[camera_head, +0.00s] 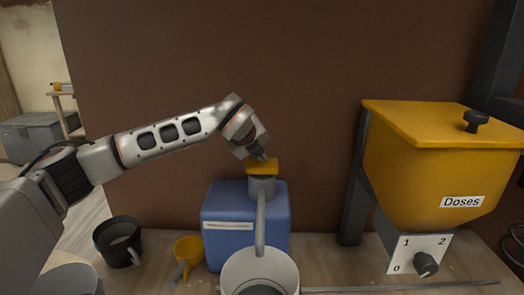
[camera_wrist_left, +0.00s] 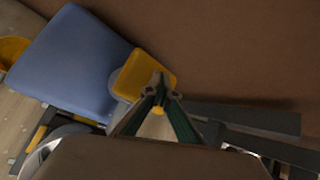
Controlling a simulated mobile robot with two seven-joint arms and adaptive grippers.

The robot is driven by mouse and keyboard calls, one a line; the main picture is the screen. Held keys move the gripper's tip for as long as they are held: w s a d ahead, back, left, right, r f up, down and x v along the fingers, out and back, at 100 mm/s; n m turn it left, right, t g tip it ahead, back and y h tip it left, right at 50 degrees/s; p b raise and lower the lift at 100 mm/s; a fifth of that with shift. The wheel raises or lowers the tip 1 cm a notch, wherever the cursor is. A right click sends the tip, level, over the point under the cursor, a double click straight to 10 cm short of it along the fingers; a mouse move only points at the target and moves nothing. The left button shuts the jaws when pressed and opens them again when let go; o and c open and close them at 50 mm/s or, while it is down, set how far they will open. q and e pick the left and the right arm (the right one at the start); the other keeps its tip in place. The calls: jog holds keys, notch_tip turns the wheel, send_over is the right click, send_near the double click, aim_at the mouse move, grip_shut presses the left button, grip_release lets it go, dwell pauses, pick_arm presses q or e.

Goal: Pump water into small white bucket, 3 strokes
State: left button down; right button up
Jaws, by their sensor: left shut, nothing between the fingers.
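The blue water container (camera_head: 245,235) stands on the table against the brown wall. Its grey pump has a yellow press head (camera_head: 262,167) on top and a spout (camera_head: 261,222) that points down toward the small white bucket (camera_head: 232,277). The bucket is at the bottom edge, cut off by the frame, with a darker inside. My left gripper (camera_head: 261,155) is shut and empty, its fingertips pointing down at the press head. The left wrist view shows the fingertips (camera_wrist_left: 160,80) together over the yellow head (camera_wrist_left: 142,75); I cannot tell whether they touch it. My right gripper is not in view.
A yellow scoop (camera_head: 188,250) and a black mug (camera_head: 120,240) stand left of the container. A yellow hopper (camera_head: 430,165) labelled "Doses", with a dial (camera_head: 426,264), stands at the right. A thin rod (camera_head: 400,287) lies along the front right.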

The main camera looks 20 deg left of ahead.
aim_at(261, 163)
pick_arm(q)
jog(key=shift+r+p, duration=1.3)
jog(key=shift+r, duration=1.4)
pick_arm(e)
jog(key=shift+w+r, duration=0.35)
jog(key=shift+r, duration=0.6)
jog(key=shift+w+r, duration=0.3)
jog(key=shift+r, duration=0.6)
pick_arm(q)
jog(key=shift+w, duration=0.1)
notch_tip(261, 163, up, 5)
jog(key=shift+r+p, duration=0.1)
jog(key=shift+p, duration=1.05)
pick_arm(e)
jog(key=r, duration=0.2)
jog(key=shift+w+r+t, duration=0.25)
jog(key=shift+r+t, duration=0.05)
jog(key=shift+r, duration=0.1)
